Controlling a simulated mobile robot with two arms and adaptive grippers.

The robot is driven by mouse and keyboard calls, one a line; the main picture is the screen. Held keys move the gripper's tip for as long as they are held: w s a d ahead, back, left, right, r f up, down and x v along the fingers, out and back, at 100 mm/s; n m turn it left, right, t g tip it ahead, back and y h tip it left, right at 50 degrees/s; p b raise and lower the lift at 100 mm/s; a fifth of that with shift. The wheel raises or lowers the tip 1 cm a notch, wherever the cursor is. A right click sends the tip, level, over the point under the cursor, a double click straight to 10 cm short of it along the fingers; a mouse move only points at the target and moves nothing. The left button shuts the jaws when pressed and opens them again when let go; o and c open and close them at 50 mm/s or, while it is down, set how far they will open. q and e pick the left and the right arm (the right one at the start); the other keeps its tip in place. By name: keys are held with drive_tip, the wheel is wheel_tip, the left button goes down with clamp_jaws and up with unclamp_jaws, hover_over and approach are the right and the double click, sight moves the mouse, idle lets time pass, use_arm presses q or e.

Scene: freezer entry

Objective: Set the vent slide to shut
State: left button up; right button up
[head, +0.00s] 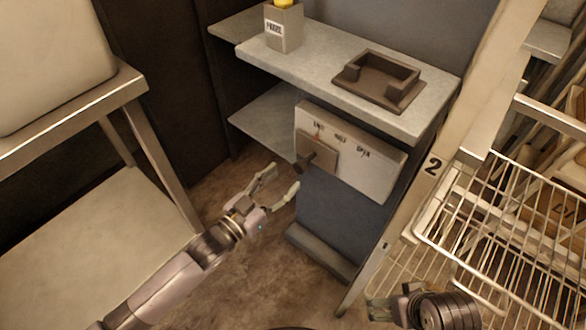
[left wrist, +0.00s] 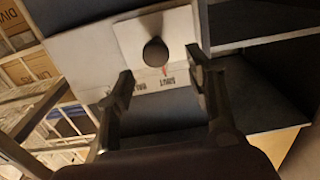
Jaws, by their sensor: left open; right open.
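The vent panel (head: 376,170) is a pale plate on the front of the blue-grey unit, with labels reading shut, half and open from left to right. Its slide (head: 322,148) is a square plate with a dark knob (head: 307,162). The slide is at the left end, its red mark by the shut label. My left gripper (head: 283,179) is open and empty, just left of and below the knob. In the left wrist view the knob (left wrist: 155,52) shows ahead between the open fingers, apart from them. My right gripper (head: 382,307) is open at the bottom right, partly out of view.
A counter (head: 335,65) above the panel carries a grey box (head: 284,30) and a brown tray (head: 378,82). A wire rack (head: 480,235) and a post numbered 2 stand right. A metal table (head: 100,225) stands left.

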use_arm(q)
drive_tip(key=v, duration=0.5)
drive_tip(key=shift+a, duration=0.1)
idle(0.4)
